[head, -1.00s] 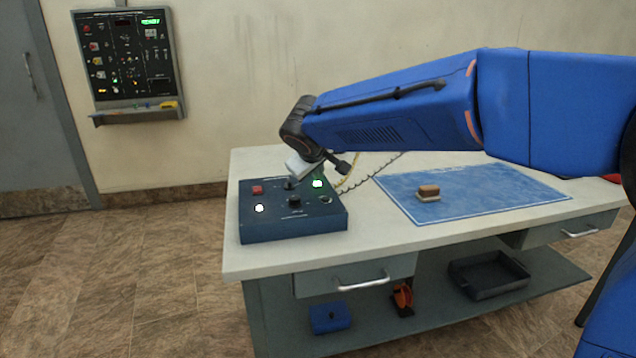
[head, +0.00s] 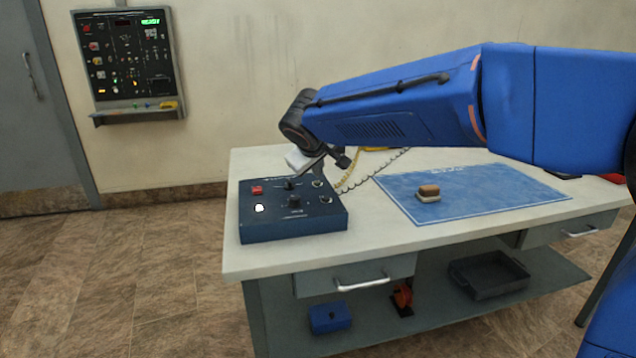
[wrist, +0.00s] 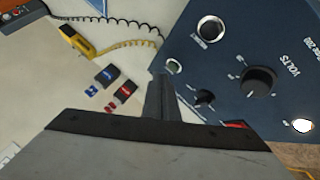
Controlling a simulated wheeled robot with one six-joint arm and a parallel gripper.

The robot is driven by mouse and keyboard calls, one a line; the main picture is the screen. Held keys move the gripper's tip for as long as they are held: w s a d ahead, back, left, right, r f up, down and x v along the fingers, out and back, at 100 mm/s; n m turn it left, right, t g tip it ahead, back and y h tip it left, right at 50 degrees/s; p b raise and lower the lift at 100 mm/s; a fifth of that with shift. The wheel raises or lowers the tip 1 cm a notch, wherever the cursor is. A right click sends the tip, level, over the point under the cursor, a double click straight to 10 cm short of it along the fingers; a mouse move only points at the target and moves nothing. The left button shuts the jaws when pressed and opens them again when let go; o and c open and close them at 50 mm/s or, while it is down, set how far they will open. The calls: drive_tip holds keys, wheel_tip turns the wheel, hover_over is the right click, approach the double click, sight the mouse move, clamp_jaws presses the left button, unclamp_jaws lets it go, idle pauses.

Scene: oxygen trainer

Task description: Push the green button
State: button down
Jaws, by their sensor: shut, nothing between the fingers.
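The blue control box (head: 290,228) sits on the left end of the bench. The green button (head: 317,184) is at its back right and looks unlit now. In the wrist view I take the small pale greenish round cap (wrist: 173,66) for it. My gripper (head: 304,172) is above the back of the box. In the wrist view its shut, empty fingers (wrist: 159,80) point at the button from just beside it; I cannot tell whether they touch it.
The box also has a red button (head: 257,189), a lit white button (head: 259,208), a large black knob (wrist: 258,80) and a round RESET control (wrist: 210,28). A yellow tool with a coiled cord (wrist: 78,40) lies behind it. A blue mat (head: 480,195) holds a small block (head: 428,190).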

wheel_tip(320, 180, up, 6)
idle(0.8)
drive_tip(key=s+d+f+m+g, duration=0.1)
drive_tip(key=s+d+f+m, duration=0.15)
drive_tip(key=s+d, duration=0.7)
drive_tip(key=s+d+f+m+g, duration=0.25)
drive_tip(key=s+d, duration=0.35)
drive_tip(key=d, duration=0.7)
drive_tip(key=s+d+f+m, duration=0.1)
drive_tip(key=s+d+f, duration=0.4)
drive_tip(key=s, duration=0.6)
drive_tip(key=s+d+f+m, duration=0.2)
drive_tip(key=s+d+f, duration=0.3)
drive_tip(key=s+f, duration=0.5)
drive_tip(key=shift+s+f+m+g, duration=0.3)
drive_tip(key=shift+s+g, duration=0.15)
drive_tip(key=shift+s, duration=0.55)
